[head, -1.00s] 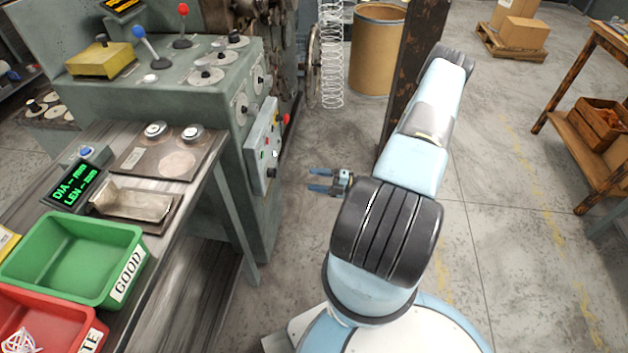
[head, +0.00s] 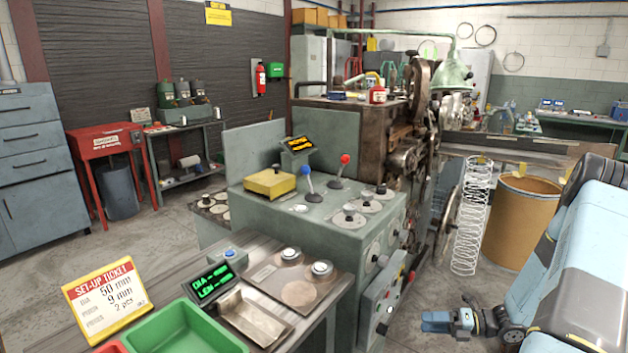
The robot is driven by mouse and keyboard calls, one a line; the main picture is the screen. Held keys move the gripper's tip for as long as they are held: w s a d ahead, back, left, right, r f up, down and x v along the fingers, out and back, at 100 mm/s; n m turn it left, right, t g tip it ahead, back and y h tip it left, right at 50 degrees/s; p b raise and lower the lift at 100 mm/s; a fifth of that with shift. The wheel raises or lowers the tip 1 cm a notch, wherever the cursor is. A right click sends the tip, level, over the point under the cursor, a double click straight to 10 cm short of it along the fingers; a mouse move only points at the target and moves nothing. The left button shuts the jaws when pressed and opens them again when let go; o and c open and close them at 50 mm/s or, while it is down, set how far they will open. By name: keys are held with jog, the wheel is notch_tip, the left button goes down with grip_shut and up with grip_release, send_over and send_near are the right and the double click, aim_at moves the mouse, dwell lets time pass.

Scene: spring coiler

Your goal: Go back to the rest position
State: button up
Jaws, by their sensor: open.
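My gripper (head: 430,321) is at the lower right of the head view, low beside the machine's front panel. Its blue fingers point left. It is open and holds nothing. My light-blue arm (head: 595,270) fills the right edge, and part of it is cut off by the frame. The grey-green spring coiler (head: 330,222) stands left of my gripper, with a gap of floor between them.
A coiled wire spring (head: 470,215) and a brown drum (head: 520,222) stand behind my gripper. A bench with a green bin (head: 180,328), a gauge display (head: 213,282) and a set-up ticket (head: 106,299) is at lower left. A red cabinet (head: 104,145) stands farther back.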

jog(key=s+a+r+n+g+h, duration=0.2)
jog(key=r+n+h, duration=0.1)
jog(key=r+n, duration=0.4)
jog(key=s+a+r+n+g+h, duration=0.25)
jog(key=r+n, duration=0.25)
jog(key=r, duration=0.5)
jog(key=s+a+r+n+g+h, duration=0.1)
jog(key=a+r+n+h, duration=0.2)
jog(key=r+n, duration=0.4)
jog(key=s+a+r+n+t+h, duration=0.2)
jog(key=s+r+n+t+h, duration=0.5)
jog(key=s+r+n, duration=0.8)
notch_tip(320, 180, up, 5)
jog(key=shift+s+a+f+n, duration=0.1)
jog(key=shift+s+a+n, duration=0.25)
jog(key=shift+s, duration=0.4)
jog(key=shift+c, duration=0.5)
